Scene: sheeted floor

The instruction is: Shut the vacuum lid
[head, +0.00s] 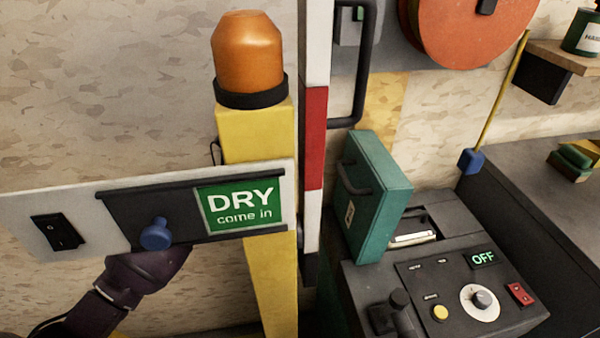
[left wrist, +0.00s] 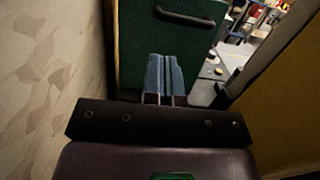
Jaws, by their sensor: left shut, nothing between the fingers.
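The vacuum (head: 450,290) is a dark grey machine at the lower right of the head view. Its teal lid (head: 378,200) stands raised, close to upright, at the machine's left side, with a dark handle (head: 352,178) on its face. The opening beside it shows. The lid also fills the upper middle of the left wrist view (left wrist: 135,60), handle at its top. My left gripper (left wrist: 164,62) is shut and empty, its blue-grey fingers pointing toward the lid's handle face. I cannot tell whether they touch. In the head view its fingers are hidden behind the sign panel. My right gripper is not in view.
A white panel with a switch, blue knob and green "DRY come in" sign (head: 240,207) crosses in front of my left arm. A yellow post (head: 272,290) with an orange lamp (head: 248,55) and a red-and-white pole (head: 314,135) stand between panel and vacuum. The vacuum's display reads OFF (head: 484,259).

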